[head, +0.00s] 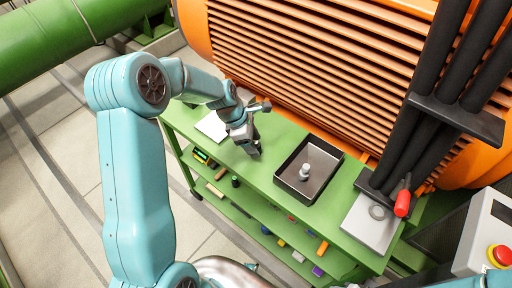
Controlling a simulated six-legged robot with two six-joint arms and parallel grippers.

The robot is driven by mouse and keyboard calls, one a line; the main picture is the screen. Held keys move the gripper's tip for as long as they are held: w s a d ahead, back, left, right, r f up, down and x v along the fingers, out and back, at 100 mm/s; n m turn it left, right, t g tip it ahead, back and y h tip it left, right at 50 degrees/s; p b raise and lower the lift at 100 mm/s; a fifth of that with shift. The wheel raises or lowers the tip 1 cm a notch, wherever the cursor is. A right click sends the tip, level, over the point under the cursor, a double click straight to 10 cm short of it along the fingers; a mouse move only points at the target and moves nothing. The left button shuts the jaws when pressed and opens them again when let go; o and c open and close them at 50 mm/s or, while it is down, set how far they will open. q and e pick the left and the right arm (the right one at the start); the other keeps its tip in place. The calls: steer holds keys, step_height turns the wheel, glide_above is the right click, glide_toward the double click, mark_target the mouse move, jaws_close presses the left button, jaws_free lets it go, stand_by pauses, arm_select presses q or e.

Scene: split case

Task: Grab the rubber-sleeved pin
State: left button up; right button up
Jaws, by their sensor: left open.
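A small pale grey pin (305,171) stands in a dark shallow tray (329,188) on the green bench. It is the likely rubber-sleeved pin, but its sleeve is too small to make out. My left gripper (254,151) is above the bench, left of the tray and apart from the pin. It is open, with nothing seen between its fingers. My right gripper is not in view.
The green bench (265,177) has a white sheet (212,127) at left and a grey plate with a ring (370,224) at right. A red-handled tool (403,200) is beside the plate. An orange ribbed housing (310,70) and black pipes (440,90) rise behind.

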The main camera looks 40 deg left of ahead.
arm_select(q)
steer(key=shift+d+f, duration=0.15)
steer(key=shift+f, duration=0.3)
steer(key=c, duration=1.1)
steer(key=shift+w+r, duration=0.1)
steer(key=shift+r, duration=0.05)
